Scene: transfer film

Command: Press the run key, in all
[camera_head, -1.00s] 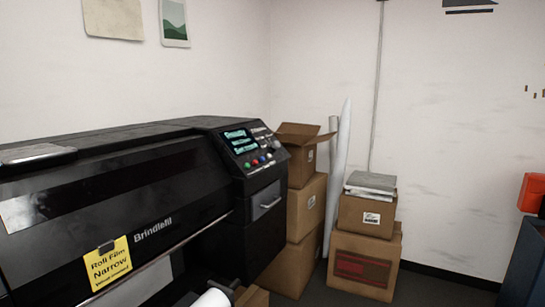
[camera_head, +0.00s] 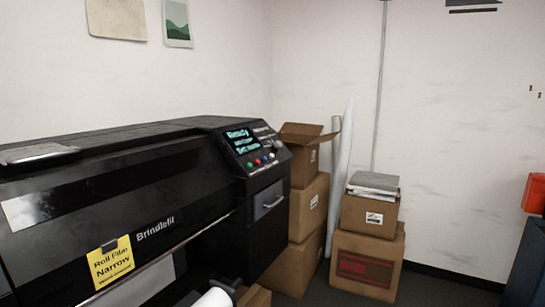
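A large black printer (camera_head: 110,190) marked "Brindlefil" fills the left side of the head view. Its control panel (camera_head: 254,147) is at the right end of its top. A small lit screen (camera_head: 241,141) with lines of text sits on the panel. Below the screen is a row of small coloured buttons (camera_head: 262,160), among them red, blue and green ones. Which one is the run key cannot be read at this size. Neither of my grippers shows in the view.
A yellow note (camera_head: 110,263) reading "Roll Film Narrow" is on the printer's front. A white roll (camera_head: 213,299) shows below. Stacked cardboard boxes (camera_head: 308,205) stand right of the printer, with more boxes (camera_head: 365,262) beyond. An orange object (camera_head: 535,194) is at the right edge.

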